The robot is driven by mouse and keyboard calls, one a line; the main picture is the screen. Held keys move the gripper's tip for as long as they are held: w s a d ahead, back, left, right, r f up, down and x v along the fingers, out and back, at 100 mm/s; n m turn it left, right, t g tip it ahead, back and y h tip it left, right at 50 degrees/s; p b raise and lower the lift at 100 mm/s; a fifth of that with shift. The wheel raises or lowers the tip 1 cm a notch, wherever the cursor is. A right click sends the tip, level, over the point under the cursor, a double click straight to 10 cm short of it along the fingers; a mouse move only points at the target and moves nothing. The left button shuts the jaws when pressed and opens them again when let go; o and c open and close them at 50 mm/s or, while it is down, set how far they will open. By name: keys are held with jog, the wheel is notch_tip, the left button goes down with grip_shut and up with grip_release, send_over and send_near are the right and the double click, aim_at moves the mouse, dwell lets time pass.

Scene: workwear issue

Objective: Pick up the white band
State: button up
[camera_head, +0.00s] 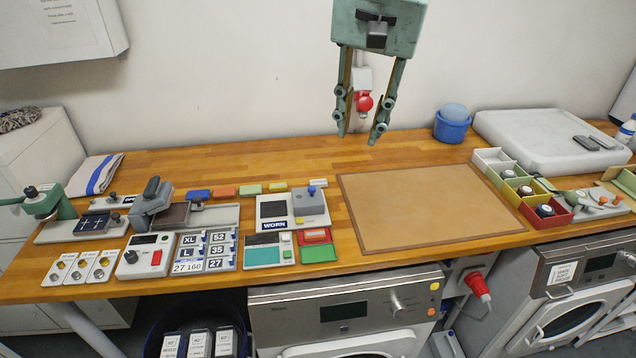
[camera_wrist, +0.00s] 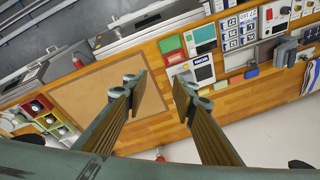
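A small flat whitish piece (camera_head: 303,182), which looks like the white band, lies at the right end of a row of coloured pieces on the wooden worktop. It sits just behind the grey device marked WORN (camera_head: 273,225). My gripper (camera_head: 360,132) is open and empty, pointing down above the back of the worktop, to the right of the row and well clear of it. In the wrist view my gripper (camera_wrist: 158,88) shows its two fingers apart with nothing between them. I cannot make out the white piece clearly in the wrist view.
Blue (camera_head: 198,194), orange (camera_head: 223,191), green (camera_head: 251,188) and yellow (camera_head: 278,186) pieces lie left of the whitish one. A bare brown mat (camera_head: 430,205) lies to the right. Coloured bins (camera_head: 518,190) and a blue tub (camera_head: 452,128) stand further right.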

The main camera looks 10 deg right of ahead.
jog(key=w+f+m+p, duration=0.1)
jog(key=w+f+m, duration=0.2)
jog(key=w, duration=0.9)
jog(key=m+g+p, duration=0.3)
jog(key=m+p, duration=0.1)
jog(key=m, duration=0.5)
send_over(319, 181)
notch_tip(319, 181, down, 25)
jog(key=shift+a, duration=0.15)
jog(key=shift+f, duration=0.15)
jog(key=shift+f, duration=4.2)
jog(key=shift+s, duration=0.1)
jog(key=shift+f, duration=2.6)
